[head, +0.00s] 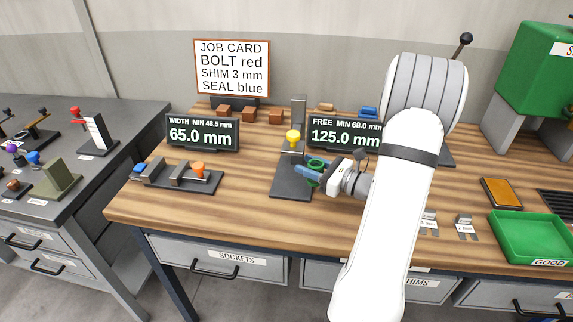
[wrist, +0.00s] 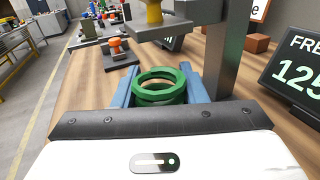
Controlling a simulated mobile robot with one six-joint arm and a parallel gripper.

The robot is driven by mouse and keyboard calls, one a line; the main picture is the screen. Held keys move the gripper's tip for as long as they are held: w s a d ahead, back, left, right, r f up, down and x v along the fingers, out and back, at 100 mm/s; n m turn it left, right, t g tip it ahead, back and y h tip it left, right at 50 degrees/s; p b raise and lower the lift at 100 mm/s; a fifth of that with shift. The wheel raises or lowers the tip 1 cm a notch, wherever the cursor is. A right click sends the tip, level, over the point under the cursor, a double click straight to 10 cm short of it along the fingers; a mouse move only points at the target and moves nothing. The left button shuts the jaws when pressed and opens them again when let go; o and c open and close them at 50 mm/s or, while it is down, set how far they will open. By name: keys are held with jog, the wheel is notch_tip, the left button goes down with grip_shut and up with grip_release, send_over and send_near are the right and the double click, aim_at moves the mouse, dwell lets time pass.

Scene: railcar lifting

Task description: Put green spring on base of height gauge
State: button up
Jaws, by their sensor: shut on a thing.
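The green spring (head: 316,166) is gripped between the blue fingers of my gripper (head: 312,170). In the wrist view the spring (wrist: 160,77) stands as open coils between the two fingers (wrist: 162,88). The height gauge has a dark flat base (head: 290,187), a grey upright column (head: 299,115) and a yellow knob (head: 293,136). The spring is at the right side of the gauge, near the base edge. The gauge's column (wrist: 229,50) and its yellow part (wrist: 154,12) show ahead in the wrist view. Whether the spring touches the base cannot be told.
The FREE display (head: 345,132) reads 125.0 mm, and the WIDTH display (head: 202,132) reads 65.0 mm. A width gauge with an orange knob (head: 198,170) is at left. A green tray (head: 530,238) is at right. The wooden bench front (head: 240,222) is clear.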

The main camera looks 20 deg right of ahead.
jog(key=p+x, duration=0.1)
jog(key=x, duration=0.6)
jog(key=shift+a, duration=0.15)
jog(key=shift+f, duration=1.7)
jog(key=shift+f, duration=0.1)
jog(key=o, duration=1.3)
jog(key=shift+c, duration=0.2)
